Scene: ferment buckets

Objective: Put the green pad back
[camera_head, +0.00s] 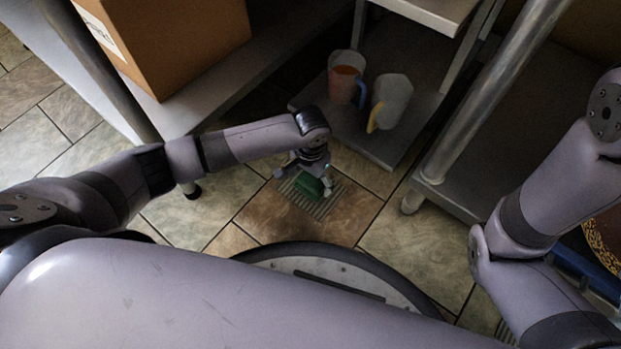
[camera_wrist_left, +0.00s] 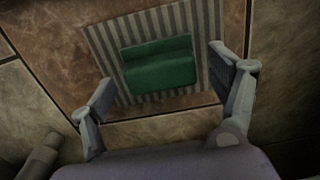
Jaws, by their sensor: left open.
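The green pad (camera_wrist_left: 160,65) lies on a grey striped drain grate (camera_wrist_left: 109,42) set in the tiled floor. In the head view the pad (camera_head: 309,185) shows just below my left gripper (camera_head: 308,184), partly covered by it. In the left wrist view my left gripper (camera_wrist_left: 165,90) is open, with one finger on each side of the pad's near edge and gaps between the fingers and the pad. I cannot tell how high the fingertips are above the floor. My right arm shows at the right, but its gripper is out of view.
A low metal shelf (camera_head: 398,150) behind the grate holds a jug with orange contents (camera_head: 346,80) and a pale jug with a yellow handle (camera_head: 391,98). A cardboard box (camera_head: 185,45) sits on a surface at upper left. A metal table leg (camera_head: 490,95) stands at right.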

